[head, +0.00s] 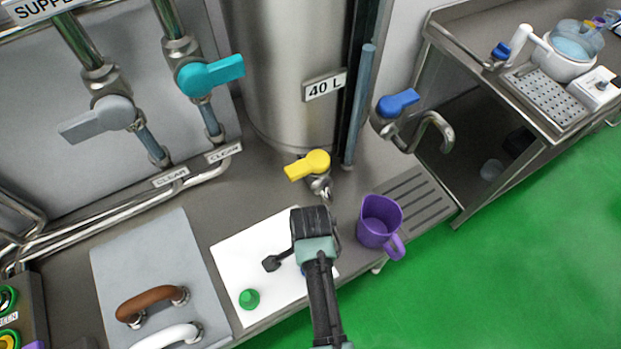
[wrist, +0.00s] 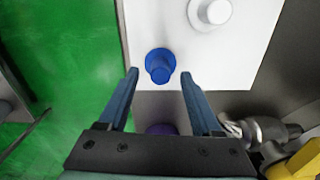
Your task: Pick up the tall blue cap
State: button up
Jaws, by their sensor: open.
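The tall blue cap (wrist: 160,64) stands on the white mat (wrist: 235,62) near its edge in the wrist view. It has a wide round base and a narrower raised top. My gripper (wrist: 159,76) is open and empty, with one finger on each side of the cap in the picture. I cannot tell how far the fingers are above it. In the head view my gripper (head: 284,260) hangs over the right part of the white mat (head: 236,248), and my arm hides most of the cap there.
A white cap (wrist: 210,11) stands near the blue one. A green cap (head: 249,299) stands at the mat's front. A purple jug (head: 378,222) is right of my gripper on the counter. A yellow-handled tap (head: 308,165) is behind. A grey board (head: 155,265) with handles lies left.

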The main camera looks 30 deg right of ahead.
jog(key=shift+f, duration=1.2)
grip_shut()
